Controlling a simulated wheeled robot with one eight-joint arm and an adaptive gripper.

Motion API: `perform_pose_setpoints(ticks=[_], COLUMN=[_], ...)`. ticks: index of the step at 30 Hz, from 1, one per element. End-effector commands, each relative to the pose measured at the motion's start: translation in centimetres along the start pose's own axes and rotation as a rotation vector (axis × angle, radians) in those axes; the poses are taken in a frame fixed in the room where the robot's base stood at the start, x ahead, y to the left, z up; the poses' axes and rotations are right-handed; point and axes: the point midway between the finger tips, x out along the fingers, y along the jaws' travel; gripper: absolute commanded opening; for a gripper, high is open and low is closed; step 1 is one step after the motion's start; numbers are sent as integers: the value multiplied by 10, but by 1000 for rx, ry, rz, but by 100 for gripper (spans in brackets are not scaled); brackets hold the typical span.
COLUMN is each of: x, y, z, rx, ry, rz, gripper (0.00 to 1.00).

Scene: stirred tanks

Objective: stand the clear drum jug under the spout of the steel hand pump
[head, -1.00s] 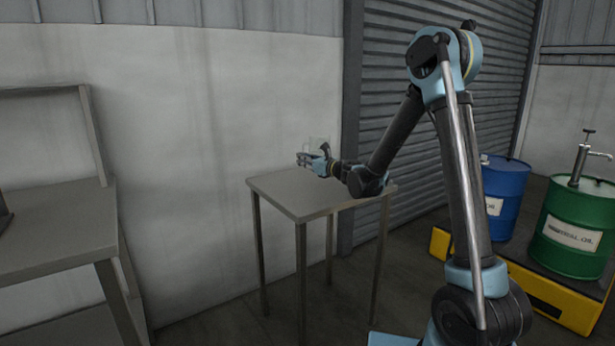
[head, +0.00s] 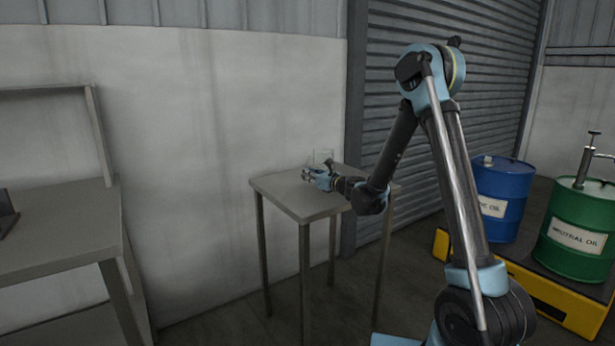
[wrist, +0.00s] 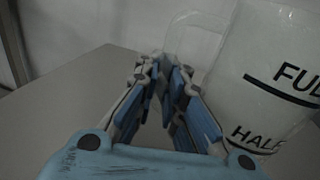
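The clear drum jug (head: 324,157) stands on the small grey table, near its back edge. The wrist view shows its wall (wrist: 275,85) with FULL and HALF marks, filling the right side, and its clear handle (wrist: 197,32) at top centre. My gripper (head: 306,176) is low over the table, beside the jug. In the wrist view my gripper's fingers (wrist: 167,78) point towards the handle with a narrow gap between them; whether they touch it is unclear. The steel hand pump (head: 585,163) stands on the green drum at far right, its spout (head: 606,156) pointing right.
The small table (head: 300,205) is otherwise bare. A blue drum (head: 502,190) and the green drum (head: 580,245) stand on a yellow-edged pallet (head: 560,305) at right. A larger grey bench (head: 60,235) is at left. Wall and shutter stand behind the table.

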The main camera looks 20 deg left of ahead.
Motion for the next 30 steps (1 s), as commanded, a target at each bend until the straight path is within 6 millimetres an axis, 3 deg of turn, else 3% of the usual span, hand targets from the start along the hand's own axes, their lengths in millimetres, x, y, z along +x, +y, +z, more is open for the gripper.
perform_pose_setpoints(ticks=[1,3,17,30], x=[0,0,-6,-85], y=[0,0,0,0], z=[0,0,2,2], rx=[0,0,0,0], ry=[0,0,0,0], rz=[0,0,-1,-2], gripper=[16,30,30,30])
